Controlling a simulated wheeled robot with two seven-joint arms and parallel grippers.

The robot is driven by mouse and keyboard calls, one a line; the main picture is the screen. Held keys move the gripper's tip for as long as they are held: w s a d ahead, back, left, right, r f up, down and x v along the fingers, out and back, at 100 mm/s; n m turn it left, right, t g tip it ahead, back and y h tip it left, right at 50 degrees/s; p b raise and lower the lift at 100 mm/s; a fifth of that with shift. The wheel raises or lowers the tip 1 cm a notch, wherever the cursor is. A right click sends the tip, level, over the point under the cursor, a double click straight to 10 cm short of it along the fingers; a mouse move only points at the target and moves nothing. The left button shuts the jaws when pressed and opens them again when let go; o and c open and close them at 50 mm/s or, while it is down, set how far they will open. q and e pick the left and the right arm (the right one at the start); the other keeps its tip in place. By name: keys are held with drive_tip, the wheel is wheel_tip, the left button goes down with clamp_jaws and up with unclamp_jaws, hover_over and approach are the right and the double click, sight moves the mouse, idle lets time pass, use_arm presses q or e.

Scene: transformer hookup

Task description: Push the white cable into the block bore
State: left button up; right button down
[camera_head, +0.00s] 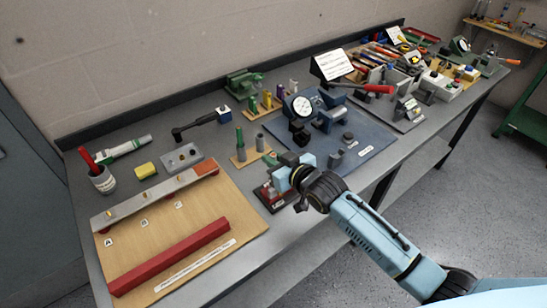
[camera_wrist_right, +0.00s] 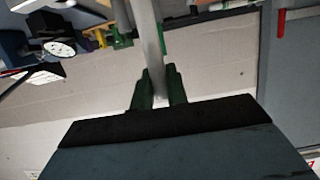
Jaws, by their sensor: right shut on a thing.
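My right gripper (camera_head: 284,170) reaches in over the front edge of the bench, and its fingertips are small in the head view. In the right wrist view its two green fingers (camera_wrist_right: 159,88) are shut on the white cable (camera_wrist_right: 151,35), a pale, straight length running up between them. The cable's far end leaves the top of that view. A small dark red block with white labels (camera_head: 271,198) sits just below the gripper in the head view. I cannot tell whether it has the bore, or whether the cable touches it. My left gripper is not in view.
A wooden board (camera_head: 205,228) with a red bar (camera_head: 170,257) lies at the left. A blue mat (camera_head: 375,133) with a dial gauge (camera_head: 301,106) lies behind the gripper. A red-handled lever (camera_head: 375,89) stands farther right. The bench is crowded towards the back right.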

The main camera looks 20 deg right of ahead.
drive_tip(key=shift+f, duration=0.25)
drive_tip(key=shift+r, duration=0.1)
drive_tip(key=c, duration=1.3)
unclamp_jaws()
wheel_tip(320, 180, up, 5)
drive_tip(key=p, duration=0.5)
